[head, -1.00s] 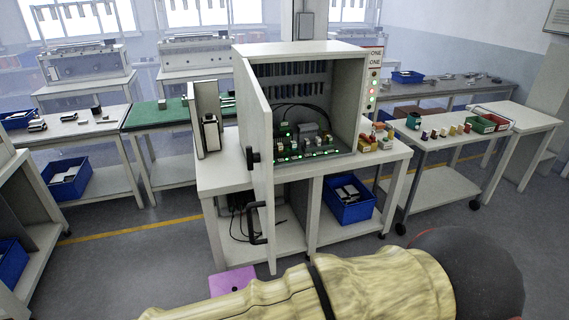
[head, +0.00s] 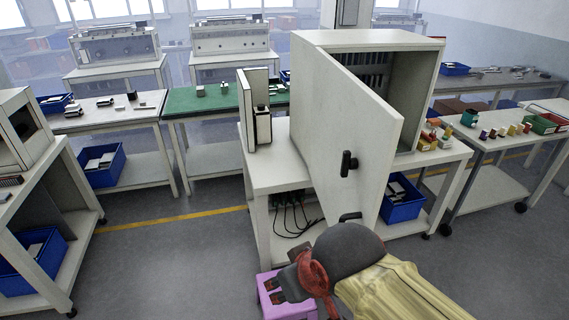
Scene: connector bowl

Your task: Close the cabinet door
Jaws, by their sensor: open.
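The grey-white cabinet (head: 415,42) stands on a workbench. Its door (head: 340,110) is hinged at the left and stands partly open, its free edge swung out toward me. The door's outer face shows, with a dark latch (head: 349,163) near its free edge and a dark bar handle (head: 350,216) below, partly hidden by my arm. The door covers most of the cabinet's inside; a strip shows at the right. My gripper (head: 272,290), dark with red parts, is open and empty at the bottom centre, below and left of the handle, apart from the door.
A pink stool (head: 283,308) is beneath my gripper. A small upright grey panel unit (head: 253,110) stands left of the cabinet. A blue bin (head: 402,200) sits on the bench's lower shelf, behind the door. The floor at left centre is clear.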

